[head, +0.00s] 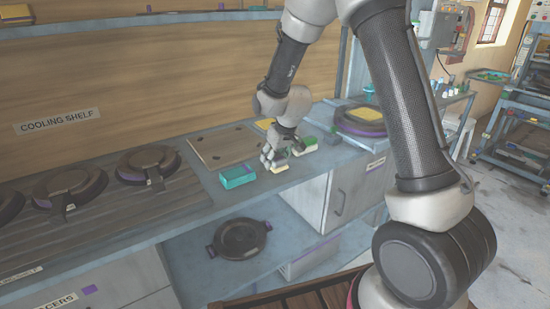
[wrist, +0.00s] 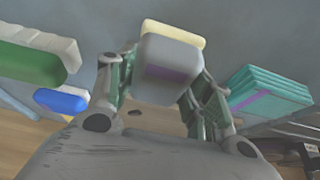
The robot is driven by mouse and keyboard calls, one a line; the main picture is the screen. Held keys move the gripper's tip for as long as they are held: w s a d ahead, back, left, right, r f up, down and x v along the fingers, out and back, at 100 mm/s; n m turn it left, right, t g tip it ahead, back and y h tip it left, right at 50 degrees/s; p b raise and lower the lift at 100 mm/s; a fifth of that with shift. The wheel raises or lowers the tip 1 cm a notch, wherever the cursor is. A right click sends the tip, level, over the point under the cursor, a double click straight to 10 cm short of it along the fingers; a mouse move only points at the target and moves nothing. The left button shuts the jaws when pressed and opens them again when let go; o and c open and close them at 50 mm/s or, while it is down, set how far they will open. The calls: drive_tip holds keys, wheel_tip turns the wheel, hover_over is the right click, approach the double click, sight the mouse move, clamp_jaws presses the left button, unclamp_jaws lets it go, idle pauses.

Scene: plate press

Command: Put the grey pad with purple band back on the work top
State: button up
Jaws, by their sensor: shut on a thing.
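The grey pad with purple band (wrist: 172,58) is between my fingers in the wrist view, with a cream layer on its far side. My gripper (wrist: 165,85) is shut on it. In the head view my gripper (head: 275,158) is low over the front part of the grey work top (head: 216,203), and the pad's pale edge (head: 281,169) shows under the fingers. I cannot tell whether the pad touches the work top. The fingers hide most of the pad in the head view.
A teal block with a purple stripe (head: 237,177) lies left of my gripper. A green and white pad (head: 305,145) lies close on the right. A blue pad (wrist: 61,100) shows in the wrist view. A wooden board (head: 222,147) lies behind. Round dark pans (head: 147,166) stand left.

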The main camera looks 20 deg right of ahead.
drive_tip(key=shift+f, duration=0.1)
drive_tip(key=o, duration=0.9)
drive_tip(key=v, duration=1.1)
drive_tip(key=s+d+r+m, duration=0.2)
drive_tip(key=s+d+r, duration=0.6)
drive_tip(key=s+r, duration=0.3)
drive_tip(key=shift+m+h, duration=0.7)
drive_tip(key=shift+m, duration=0.1)
drive_tip(key=s+d, duration=0.2)
drive_tip(key=s, duration=0.4)
drive_tip(key=s+d+r, duration=0.1)
drive_tip(key=s, duration=0.5)
drive_tip(key=s+d, duration=0.2)
drive_tip(key=s, duration=0.5)
drive_tip(key=shift+d+r, duration=0.15)
drive_tip(key=shift+d, duration=0.15)
